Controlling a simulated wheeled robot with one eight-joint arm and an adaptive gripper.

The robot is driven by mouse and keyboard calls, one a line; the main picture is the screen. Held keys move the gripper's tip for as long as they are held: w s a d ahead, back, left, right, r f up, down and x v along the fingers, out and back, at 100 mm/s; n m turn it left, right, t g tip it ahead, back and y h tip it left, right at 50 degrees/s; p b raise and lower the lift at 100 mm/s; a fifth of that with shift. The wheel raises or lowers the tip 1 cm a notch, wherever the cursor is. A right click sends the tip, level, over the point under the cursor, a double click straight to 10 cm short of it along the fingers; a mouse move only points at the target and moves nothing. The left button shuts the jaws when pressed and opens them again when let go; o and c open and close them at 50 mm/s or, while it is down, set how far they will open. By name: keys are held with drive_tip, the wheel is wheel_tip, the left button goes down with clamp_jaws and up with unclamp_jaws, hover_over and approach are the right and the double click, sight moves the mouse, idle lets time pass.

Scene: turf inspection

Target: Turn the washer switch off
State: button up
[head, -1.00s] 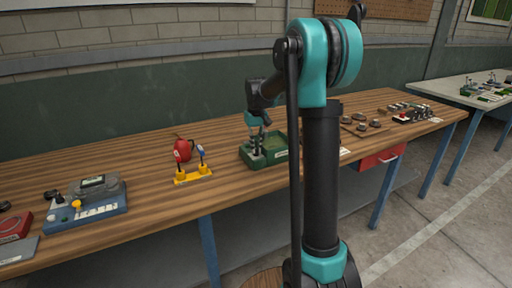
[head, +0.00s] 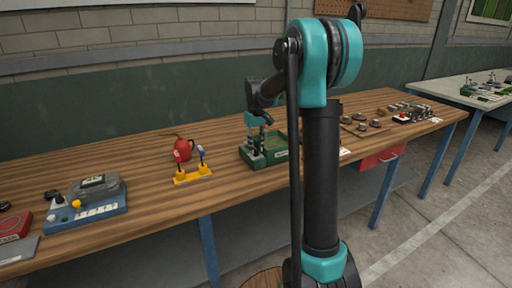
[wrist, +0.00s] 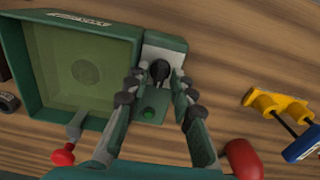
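The washer is a green box with a square basin (wrist: 85,70); in the head view the washer (head: 278,156) sits on the wooden bench, partly hidden by my arm. Beside the basin, in the wrist view, is a narrow panel with a black switch knob (wrist: 160,70) near its pale end and a green round button or light (wrist: 149,113). My gripper (wrist: 158,76) is over this panel, its fingers apart, one on each side of the knob. I cannot tell whether either finger touches it. In the head view my gripper (head: 257,142) is low over the washer's left part.
A red-tipped lever (wrist: 63,155) is near the basin's corner. A yellow stand (head: 193,175) and a red can-like object (head: 182,149) are left of the washer. A blue device (head: 86,205) is farther left. Small parts (head: 370,124) lie to the right.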

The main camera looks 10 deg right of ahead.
sight(256, 149)
idle(0.3)
drive_tip(key=shift+r, duration=4)
drive_tip(key=s+d+f+m+t, duration=0.1)
drive_tip(key=s+f, duration=0.5)
drive_tip(key=s, duration=0.4)
drive_tip(key=s+d+f+m+t, duration=0.1)
drive_tip(key=s+f, duration=0.6)
drive_tip(key=s, duration=0.3)
drive_tip(key=s+d+f+m+t, duration=0.1)
drive_tip(key=s+f+t, duration=0.1)
drive_tip(key=s+f, duration=0.4)
drive_tip(key=shift+s+d+f+m, duration=0.1)
drive_tip(key=shift+s+f+m, duration=0.1)
drive_tip(key=shift+s, duration=1)
drive_tip(key=shift+s+d+f+m, duration=0.1)
drive_tip(key=shift+s+f+m, duration=0.1)
drive_tip(key=shift+s, duration=0.95)
drive_tip(key=shift+o, duration=0.6)
